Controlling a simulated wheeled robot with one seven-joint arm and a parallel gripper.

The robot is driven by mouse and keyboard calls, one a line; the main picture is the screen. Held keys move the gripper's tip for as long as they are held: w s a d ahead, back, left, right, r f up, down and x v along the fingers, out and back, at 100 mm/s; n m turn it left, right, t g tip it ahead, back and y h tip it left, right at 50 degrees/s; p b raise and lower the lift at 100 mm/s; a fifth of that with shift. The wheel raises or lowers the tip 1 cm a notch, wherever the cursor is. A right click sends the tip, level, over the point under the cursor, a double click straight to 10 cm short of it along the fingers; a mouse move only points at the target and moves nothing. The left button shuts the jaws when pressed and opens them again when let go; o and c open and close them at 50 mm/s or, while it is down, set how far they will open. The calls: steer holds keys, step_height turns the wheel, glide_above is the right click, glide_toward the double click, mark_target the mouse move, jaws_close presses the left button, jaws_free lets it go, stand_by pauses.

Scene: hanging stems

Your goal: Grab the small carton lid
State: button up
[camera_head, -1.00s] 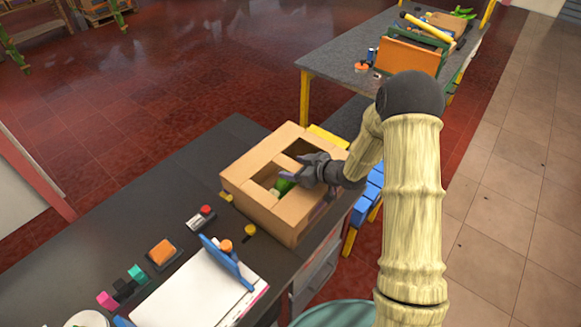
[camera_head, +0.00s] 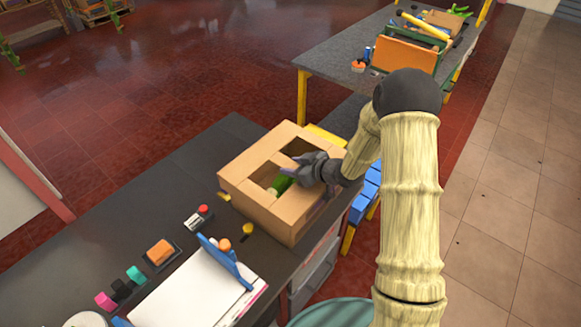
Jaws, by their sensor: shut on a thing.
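An open tan carton (camera_head: 254,204) stands on the dark table near its right edge. The small carton lid (camera_head: 285,163) shows as a tan strip between two openings in the carton's top. My gripper (camera_head: 302,161) reaches in from the right over the carton and is shut at the lid. The fingers hide the exact grip, and a small purple bit shows at their tips. A green thing (camera_head: 280,185) lies inside the front opening, partly hidden by the carton wall.
A white clipboard (camera_head: 200,290) with a blue clip, an orange block (camera_head: 159,252) and several small items lie left of the carton. A grey table (camera_head: 345,60) with an orange bin (camera_head: 403,56) stands behind. The dark tabletop's far left is clear.

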mark_target(294, 166)
step_height(294, 166, up, 10)
steer(key=b, duration=0.1)
stand_by(0.4)
steer(key=shift+w, duration=0.15)
stand_by(0.5)
